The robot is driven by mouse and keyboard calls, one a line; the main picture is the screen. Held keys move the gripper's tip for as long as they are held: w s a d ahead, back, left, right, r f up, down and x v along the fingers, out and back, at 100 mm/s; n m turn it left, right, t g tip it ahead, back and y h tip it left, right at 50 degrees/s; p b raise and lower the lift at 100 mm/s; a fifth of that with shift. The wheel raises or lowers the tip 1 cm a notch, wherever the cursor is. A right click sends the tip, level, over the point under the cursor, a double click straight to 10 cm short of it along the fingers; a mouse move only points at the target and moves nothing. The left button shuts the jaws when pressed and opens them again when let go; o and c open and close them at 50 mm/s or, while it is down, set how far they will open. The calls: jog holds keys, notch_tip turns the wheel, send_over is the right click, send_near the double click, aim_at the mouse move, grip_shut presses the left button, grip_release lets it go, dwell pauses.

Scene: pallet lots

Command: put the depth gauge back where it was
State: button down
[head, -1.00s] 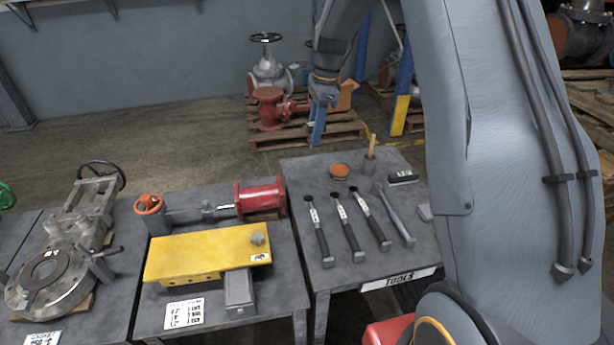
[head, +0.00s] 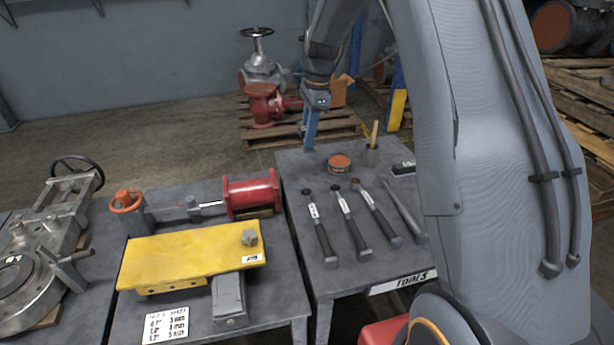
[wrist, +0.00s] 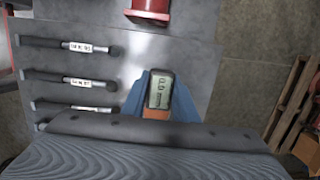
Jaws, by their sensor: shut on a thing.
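The depth gauge (wrist: 160,92) shows in the wrist view as a small dark unit with a grey digital display and an orange part. It sits between the blue fingers of my gripper (wrist: 161,88), which is shut on it. In the head view my gripper (head: 311,130) points down near the back left edge of the tools table (head: 300,180). The gauge cannot be made out there. Whether the fingers are above the table or just behind its edge is hard to tell.
Several labelled long-handled tools (head: 345,222) lie in a row on the tools table. Behind them stand a red-orange tin (head: 340,162), a cup with a wooden handle (head: 372,152) and a dark block (head: 404,169). The left bench holds a yellow plate (head: 190,253) and a red cylinder (head: 251,194).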

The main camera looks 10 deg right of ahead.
notch_tip(320, 180, down, 10)
jog(key=shift+r+p, duration=0.25)
jog(key=shift+p, duration=0.4)
jog(key=shift+f, duration=0.1)
jog(key=c, duration=1.4)
grip_release()
jog(key=r, duration=0.4)
jog(key=d+r+b, duration=0.1)
jog(key=r, duration=0.7)
jog(key=shift+d+b, duration=0.35)
jog(key=shift+b, duration=0.05)
jog(key=s+n+h, duration=0.1)
jog(key=s+n, duration=0.8)
jog(key=s, duration=0.8)
jog(key=s+a+n, duration=0.1)
jog(key=s+n, duration=0.7)
jog(key=s, duration=0.9)
jog(key=shift+n+h, duration=0.4)
